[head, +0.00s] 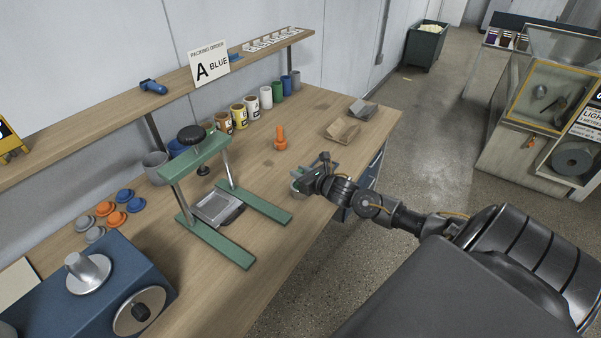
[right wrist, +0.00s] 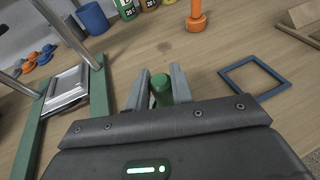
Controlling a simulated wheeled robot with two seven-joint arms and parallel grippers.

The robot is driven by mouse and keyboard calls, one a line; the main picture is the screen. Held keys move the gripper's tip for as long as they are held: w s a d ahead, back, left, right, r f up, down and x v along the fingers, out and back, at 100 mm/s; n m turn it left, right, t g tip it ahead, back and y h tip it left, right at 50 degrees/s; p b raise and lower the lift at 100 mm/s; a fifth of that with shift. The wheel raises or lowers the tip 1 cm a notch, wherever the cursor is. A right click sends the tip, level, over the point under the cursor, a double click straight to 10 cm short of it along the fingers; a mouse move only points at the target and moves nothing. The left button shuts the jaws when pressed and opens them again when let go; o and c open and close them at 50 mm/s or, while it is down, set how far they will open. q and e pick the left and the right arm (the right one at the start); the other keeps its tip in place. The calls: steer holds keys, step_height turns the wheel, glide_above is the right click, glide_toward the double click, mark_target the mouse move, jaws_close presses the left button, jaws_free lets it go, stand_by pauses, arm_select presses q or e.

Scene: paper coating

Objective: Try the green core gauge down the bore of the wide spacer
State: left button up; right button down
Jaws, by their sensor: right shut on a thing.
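My right gripper (head: 300,182) is over the near right part of the bench. In the right wrist view, its two fingers (right wrist: 157,80) are shut on a green cylinder, the green core gauge (right wrist: 161,91). The gauge's rounded top shows between the fingers; its lower part is hidden by the gripper body. I cannot pick out the wide spacer for sure. A grey cylinder (head: 155,167) and a blue one (head: 178,148) stand behind the press, but their bores cannot be made out. My left gripper is not in view.
A green press (head: 222,240) stands left of my gripper. An orange peg-like piece (head: 280,140) stands behind it. A blue square frame (right wrist: 254,77) lies right of the fingers. Orange, blue and grey caps (head: 116,218) lie at left.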

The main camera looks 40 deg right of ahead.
steer(key=shift+f, duration=0.2)
steer(key=c, duration=1.1)
jaws_free()
steer(key=shift+r, duration=0.1)
steer(key=shift+c, duration=0.2)
steer(key=shift+s, duration=0.3)
steer(key=b+v, duration=0.2)
steer(key=v, duration=0.8)
steer(key=shift+b, duration=0.35)
steer(key=shift+r, duration=0.1)
